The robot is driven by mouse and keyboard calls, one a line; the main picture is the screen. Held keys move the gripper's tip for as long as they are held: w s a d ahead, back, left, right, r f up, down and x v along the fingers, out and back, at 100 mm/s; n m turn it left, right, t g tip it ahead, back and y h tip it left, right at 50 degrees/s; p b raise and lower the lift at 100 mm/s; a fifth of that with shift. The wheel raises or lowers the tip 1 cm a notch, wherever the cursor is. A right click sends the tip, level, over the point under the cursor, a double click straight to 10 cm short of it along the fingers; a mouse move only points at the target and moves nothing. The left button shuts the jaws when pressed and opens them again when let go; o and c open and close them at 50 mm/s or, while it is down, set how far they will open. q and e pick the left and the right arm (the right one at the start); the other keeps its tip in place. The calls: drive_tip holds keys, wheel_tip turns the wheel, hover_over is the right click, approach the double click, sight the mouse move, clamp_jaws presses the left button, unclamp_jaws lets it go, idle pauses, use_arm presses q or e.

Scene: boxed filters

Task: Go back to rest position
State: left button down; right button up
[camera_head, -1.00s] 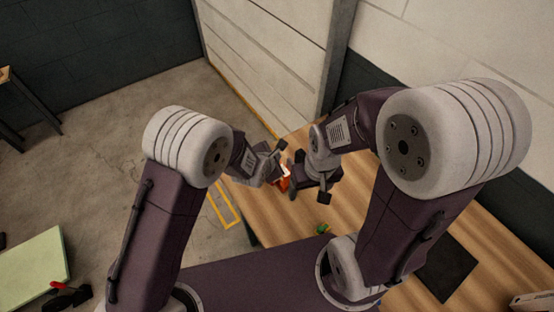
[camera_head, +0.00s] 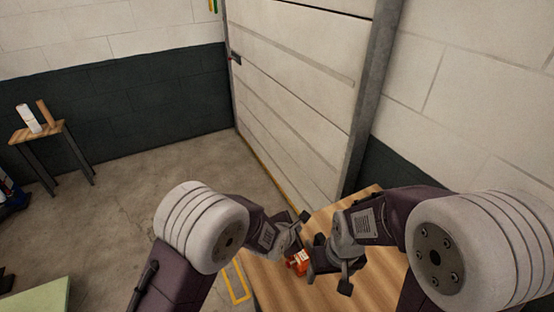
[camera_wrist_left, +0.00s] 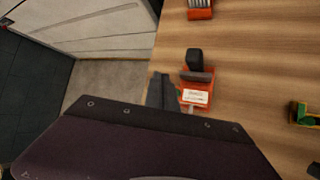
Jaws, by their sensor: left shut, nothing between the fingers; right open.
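In the head view my left gripper (camera_head: 302,218) is shut and empty, above the wooden table's (camera_head: 381,291) far left part. My right gripper (camera_head: 328,273) is open over the table, lower in the picture. A red box (camera_head: 297,263) with a white label shows between the two grippers, partly hidden; I cannot tell whether either gripper touches it. In the left wrist view a red box with a white label (camera_wrist_left: 196,96) lies on the table beside dark gripper parts. Another red box (camera_wrist_left: 200,12) holding pale ribbed pieces is at the top edge.
A green and yellow object (camera_wrist_left: 304,114) is on the table at the right of the left wrist view. A big pale door (camera_head: 300,95) and walls stand behind. A small side table (camera_head: 38,131) is far left.

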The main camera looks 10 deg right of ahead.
use_arm(q)
drive_tip(key=w+a+r+n+t+y+b, duration=0.1)
drive_tip(key=w+a+r+y+b, duration=0.15)
drive_tip(key=a, duration=0.75)
drive_tip(key=w+a+r+n+t+y+b, duration=0.1)
drive_tip(key=w+a+b, duration=0.3)
drive_tip(key=a, duration=0.7)
drive_tip(key=s+a+f+m+g+y+b, duration=0.1)
drive_tip(key=s+a+f+m+g+b, duration=0.2)
drive_tip(key=s+a+m, duration=0.45)
drive_tip(key=s+a+f+m+g, duration=0.1)
drive_tip(key=s+f+m+g, duration=0.1)
drive_tip(key=s+m, duration=0.5)
drive_tip(key=s+a+f+m+g+p, duration=0.1)
drive_tip(key=s+f+m+g, duration=0.2)
drive_tip(key=s+m, duration=0.4)
drive_tip(key=shift+s+a+f, duration=0.15)
drive_tip(key=shift+s+f, duration=0.1)
drive_tip(key=shift+s, duration=0.9)
drive_tip(key=shift+m+y, duration=0.25)
